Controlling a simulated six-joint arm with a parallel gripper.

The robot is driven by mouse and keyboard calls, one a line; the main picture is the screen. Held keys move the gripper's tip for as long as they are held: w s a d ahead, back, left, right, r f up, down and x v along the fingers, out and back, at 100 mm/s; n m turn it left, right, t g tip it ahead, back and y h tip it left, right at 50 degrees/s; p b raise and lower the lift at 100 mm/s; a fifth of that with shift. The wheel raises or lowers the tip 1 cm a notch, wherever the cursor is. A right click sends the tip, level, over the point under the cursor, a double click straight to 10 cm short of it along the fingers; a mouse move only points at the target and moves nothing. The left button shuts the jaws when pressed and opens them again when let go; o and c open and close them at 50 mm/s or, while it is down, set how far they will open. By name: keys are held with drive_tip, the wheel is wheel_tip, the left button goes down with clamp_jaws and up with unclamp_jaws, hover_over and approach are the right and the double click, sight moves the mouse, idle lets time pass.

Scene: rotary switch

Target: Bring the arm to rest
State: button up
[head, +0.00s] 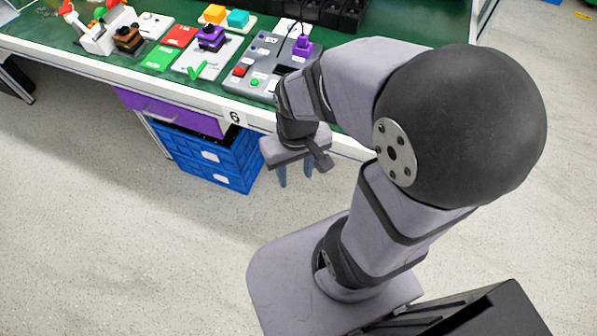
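My arm is bent, and my gripper (296,174) hangs in front of the table's front edge, pointing down. Its two bluish fingers are apart with nothing between them, so it is open and empty. It is clear of everything on the table. A grey control panel (262,62) lies on the table above it in the picture. The panel carries a red button (240,71), a green button (255,82) and a purple knob (303,46). My arm hides the panel's lower right part. I cannot tell which way any switch is turned.
The green-topped table (60,35) also holds a white plate with a purple-and-black block (210,38), red and green cards, yellow and cyan blocks, and a black rack (345,14). Below are a purple drawer (170,112) and blue bins (208,155). Open floor lies left of my base.

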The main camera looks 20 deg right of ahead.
drive_tip(key=shift+s+d, duration=0.25)
drive_tip(key=shift+s, duration=0.2)
wheel_tip(320, 180, up, 10)
drive_tip(key=p, duration=1)
idle(0.5)
wheel_tip(320, 180, down, 13)
drive_tip(key=b, duration=1.3)
